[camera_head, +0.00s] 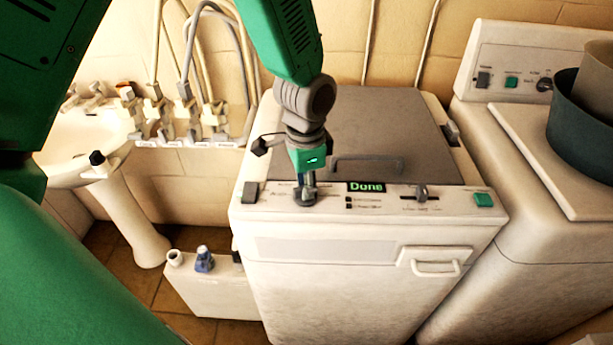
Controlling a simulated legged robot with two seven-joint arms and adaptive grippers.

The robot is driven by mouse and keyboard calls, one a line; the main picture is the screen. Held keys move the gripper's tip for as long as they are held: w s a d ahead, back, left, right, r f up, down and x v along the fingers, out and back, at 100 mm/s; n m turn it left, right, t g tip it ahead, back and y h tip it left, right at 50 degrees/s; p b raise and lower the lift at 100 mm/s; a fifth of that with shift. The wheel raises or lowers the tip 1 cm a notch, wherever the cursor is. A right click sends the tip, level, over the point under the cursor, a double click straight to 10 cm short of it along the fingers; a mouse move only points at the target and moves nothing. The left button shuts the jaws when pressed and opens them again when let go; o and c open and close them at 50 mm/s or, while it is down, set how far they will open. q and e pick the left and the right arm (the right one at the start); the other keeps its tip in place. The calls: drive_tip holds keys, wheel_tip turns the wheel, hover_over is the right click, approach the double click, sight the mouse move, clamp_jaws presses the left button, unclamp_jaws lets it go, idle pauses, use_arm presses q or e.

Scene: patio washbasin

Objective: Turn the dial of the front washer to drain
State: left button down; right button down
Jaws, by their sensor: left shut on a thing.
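The front washer (355,285) is a white top-loader with a grey lid (375,135) that is closed. Its front panel has a small display (366,187) reading "Done". My left gripper (306,190) points down at the left part of this panel and is shut on the dial (306,200). The fingers cover much of the dial, so its pointer and the markings around it cannot be read. A grey slider-like control (421,193) and a green button (483,200) are on the panel's right. My right gripper is not in view.
A second white machine (530,235) stands at the right with dark and beige tubs (585,125) on it. A pedestal washbasin (125,190) and taps with hoses (185,110) are at the left. A low white box (205,288) stands beside the washer.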

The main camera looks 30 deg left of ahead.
use_arm(q)
drive_tip(key=shift+m+p, duration=0.7)
drive_tip(key=shift+m, duration=0.3)
drive_tip(key=shift+f, duration=0.1)
drive_tip(key=c, duration=1.5)
unclamp_jaws()
drive_tip(key=shift+c, duration=0.2)
drive_tip(key=shift+w+r, duration=0.1)
drive_tip(key=shift+r, duration=0.4)
wheel_tip(320, 180, up, 11)
